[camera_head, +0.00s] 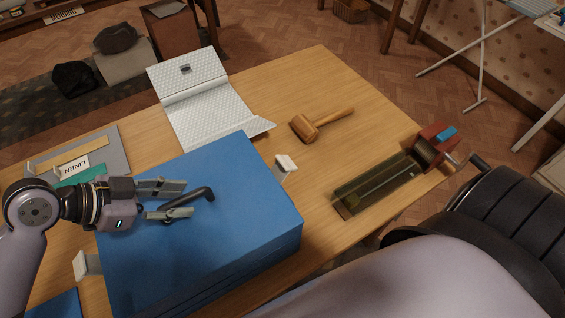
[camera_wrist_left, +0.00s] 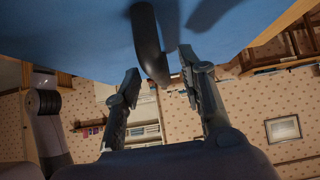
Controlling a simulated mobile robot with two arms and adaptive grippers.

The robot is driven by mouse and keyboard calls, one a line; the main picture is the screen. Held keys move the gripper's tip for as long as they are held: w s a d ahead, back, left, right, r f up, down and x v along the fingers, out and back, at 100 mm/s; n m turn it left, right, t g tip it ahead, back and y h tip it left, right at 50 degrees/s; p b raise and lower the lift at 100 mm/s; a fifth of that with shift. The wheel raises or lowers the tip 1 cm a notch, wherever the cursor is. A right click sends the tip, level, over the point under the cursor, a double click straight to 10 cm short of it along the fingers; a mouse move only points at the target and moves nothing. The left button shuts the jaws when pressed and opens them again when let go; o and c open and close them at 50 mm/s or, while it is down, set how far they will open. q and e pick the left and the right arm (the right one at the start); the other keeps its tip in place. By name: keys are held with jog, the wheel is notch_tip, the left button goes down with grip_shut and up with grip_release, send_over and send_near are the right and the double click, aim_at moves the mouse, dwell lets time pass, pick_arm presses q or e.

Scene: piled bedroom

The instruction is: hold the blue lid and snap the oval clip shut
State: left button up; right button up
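The blue lid (camera_head: 240,205) forms the broad flat top of a large blue box on the wooden table. A dark bent handle (camera_head: 207,192) rises from it; the handle also shows in the wrist view (camera_wrist_left: 146,35), reaching toward the gap between my fingers. My left gripper (camera_head: 187,199) is open, with its fingers spread on either side of part of the handle; contact is not clear. A white tab (camera_head: 286,164) stands at the box's far right side and another white tab (camera_head: 88,265) at its left. I cannot tell which is the oval clip. My right gripper is not in view.
A white quilted folded piece (camera_head: 205,105) lies behind the box. A wooden mallet (camera_head: 315,122) and a long greenish tray (camera_head: 375,187) lie to the right. A card marked LINEN (camera_head: 74,167) stands at left. Bare tabletop (camera_head: 320,75) shows at the back.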

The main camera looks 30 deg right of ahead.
aim_at(180, 198)
pick_arm(q)
jog(key=shift+v, duration=1.65)
jog(key=shift+o, duration=0.2)
jog(key=shift+r, duration=0.4)
jog(key=r+y, duration=0.1)
jog(key=a+r+y, duration=0.1)
jog(key=r, duration=0.1)
jog(key=r+y, duration=0.1)
jog(key=r, duration=0.1)
jog(key=shift+a+r+y, duration=0.15)
jog(key=shift+a+y, duration=0.1)
jog(key=shift+y, duration=0.15)
jog(key=x, duration=1)
jog(key=shift+d+f, duration=0.2)
jog(key=shift+f, duration=0.15)
jog(key=shift+c, duration=0.4)
grip_shut()
